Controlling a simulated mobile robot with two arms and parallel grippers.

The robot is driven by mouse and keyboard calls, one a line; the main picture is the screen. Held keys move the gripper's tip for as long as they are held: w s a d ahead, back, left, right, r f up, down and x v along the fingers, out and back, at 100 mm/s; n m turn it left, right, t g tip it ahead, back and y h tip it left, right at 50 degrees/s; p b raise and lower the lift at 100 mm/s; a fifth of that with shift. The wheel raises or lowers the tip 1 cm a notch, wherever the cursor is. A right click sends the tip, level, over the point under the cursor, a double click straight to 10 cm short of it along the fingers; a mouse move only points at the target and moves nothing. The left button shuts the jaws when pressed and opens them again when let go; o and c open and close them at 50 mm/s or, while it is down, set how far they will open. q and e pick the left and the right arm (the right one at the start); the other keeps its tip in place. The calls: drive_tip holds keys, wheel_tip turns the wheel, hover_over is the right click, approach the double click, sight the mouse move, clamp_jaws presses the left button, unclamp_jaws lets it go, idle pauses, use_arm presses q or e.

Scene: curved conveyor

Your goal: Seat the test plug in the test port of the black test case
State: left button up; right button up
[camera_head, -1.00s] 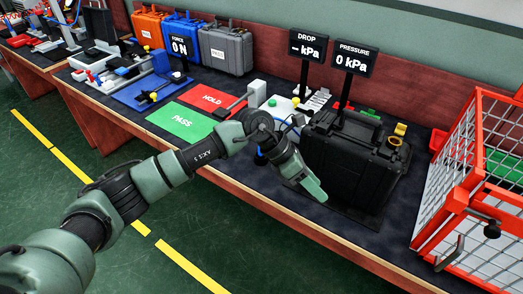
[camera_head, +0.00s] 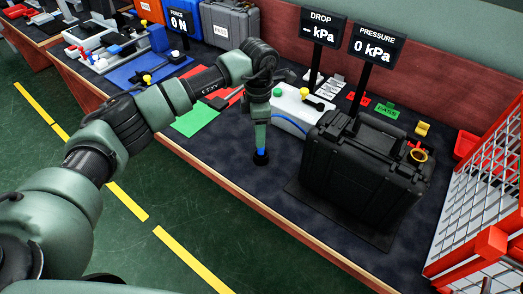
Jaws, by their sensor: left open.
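The black test case (camera_head: 350,170) stands closed on a dark mat, right of centre. A small red part and a yellow ring (camera_head: 418,156) show at its right top. I cannot make out which part is the test port. A small black and blue piece (camera_head: 261,157), possibly the test plug, is on the bench left of the case. My left gripper (camera_head: 261,143) points down directly over this piece, its fingers apart. The fingers partly hide the piece, and I cannot tell whether they touch it. My right gripper is not in view.
A white tester (camera_head: 297,108) with a blue hose (camera_head: 290,122) stands behind the case's left side. The DROP (camera_head: 322,29) and PRESSURE (camera_head: 376,42) displays rise behind the case. A red wire basket (camera_head: 485,220) closes off the right. The bench front is clear.

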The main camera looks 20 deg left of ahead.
sight(261, 151)
use_arm(q)
drive_tip(key=shift+d+f+b, duration=0.25)
drive_tip(key=shift+f+b, duration=0.25)
drive_tip(key=shift+f, duration=0.75)
wheel_tip(261, 151, down, 3)
drive_tip(key=shift+r+b, duration=0.15)
drive_tip(key=shift+b, duration=0.55)
drive_tip(key=shift+r, duration=0.1)
clamp_jaws()
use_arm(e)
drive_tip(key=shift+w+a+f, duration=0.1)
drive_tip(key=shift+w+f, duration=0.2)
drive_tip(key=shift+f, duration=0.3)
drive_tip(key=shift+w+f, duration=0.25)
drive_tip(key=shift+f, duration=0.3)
